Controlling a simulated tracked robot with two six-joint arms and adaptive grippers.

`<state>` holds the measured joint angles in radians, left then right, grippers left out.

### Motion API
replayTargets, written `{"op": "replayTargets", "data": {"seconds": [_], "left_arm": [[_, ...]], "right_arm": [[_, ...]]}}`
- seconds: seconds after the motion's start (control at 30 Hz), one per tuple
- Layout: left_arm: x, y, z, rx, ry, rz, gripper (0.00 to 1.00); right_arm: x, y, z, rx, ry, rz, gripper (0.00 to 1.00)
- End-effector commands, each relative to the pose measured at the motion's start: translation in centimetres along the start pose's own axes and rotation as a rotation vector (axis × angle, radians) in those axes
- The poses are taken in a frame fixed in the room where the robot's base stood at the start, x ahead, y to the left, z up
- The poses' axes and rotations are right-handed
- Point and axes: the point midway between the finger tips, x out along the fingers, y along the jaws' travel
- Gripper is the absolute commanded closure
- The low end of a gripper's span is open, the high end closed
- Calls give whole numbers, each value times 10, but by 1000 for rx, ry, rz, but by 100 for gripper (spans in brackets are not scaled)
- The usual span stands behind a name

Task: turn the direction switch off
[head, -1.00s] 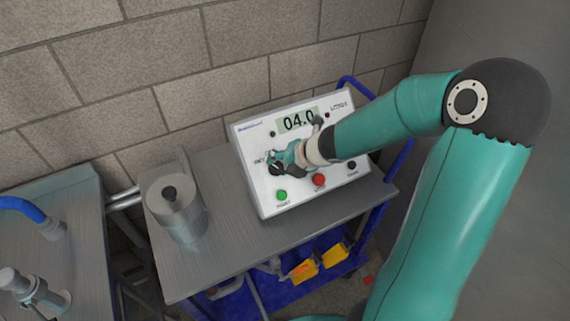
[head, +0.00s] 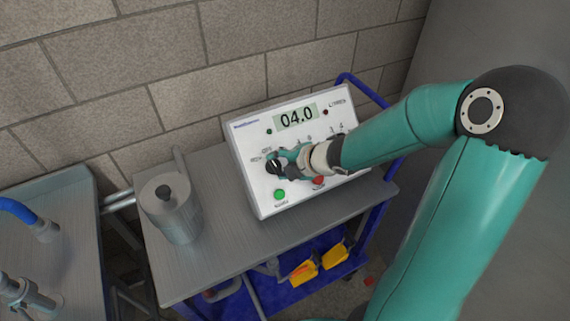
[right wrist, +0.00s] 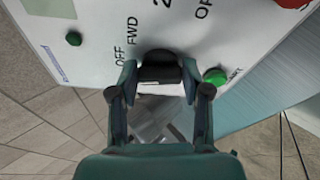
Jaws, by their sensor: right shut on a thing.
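The direction switch is a black knob (head: 273,168) at the lower left of the white control box (head: 247,178). In the right wrist view the knob (right wrist: 158,58) sits between my two fingers, with printed OFF and FWD marks beside it. My right gripper (head: 279,161) is shut on the knob; it also shows in the right wrist view (right wrist: 160,78). I cannot tell which mark the knob points to. The display (head: 297,116) reads 04.0. My left gripper is not in view.
A metal canister (head: 178,213) stands left of the box on the cart top (head: 222,248). A brick wall is behind.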

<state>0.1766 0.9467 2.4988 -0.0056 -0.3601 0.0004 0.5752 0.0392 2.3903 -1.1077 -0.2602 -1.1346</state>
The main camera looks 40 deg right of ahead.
Motion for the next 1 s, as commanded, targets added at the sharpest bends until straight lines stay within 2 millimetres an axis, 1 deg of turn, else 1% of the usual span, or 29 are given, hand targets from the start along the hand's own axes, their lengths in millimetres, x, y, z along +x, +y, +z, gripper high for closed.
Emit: {"op": "replayTargets", "data": {"seconds": [0.03,0.33,0.53,0.9,0.93,1.0], "left_arm": [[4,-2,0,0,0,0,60],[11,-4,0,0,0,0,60],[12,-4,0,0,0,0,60],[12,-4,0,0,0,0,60],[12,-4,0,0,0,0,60],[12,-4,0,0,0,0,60]], "right_arm": [[3,-10,-4,34,8,-12,87],[2,-10,-5,179,9,29,87],[2,-9,-6,213,9,39,87],[2,-9,-6,217,10,41,87],[2,-9,-6,216,10,41,51],[2,-9,-6,216,10,41,39]]}}
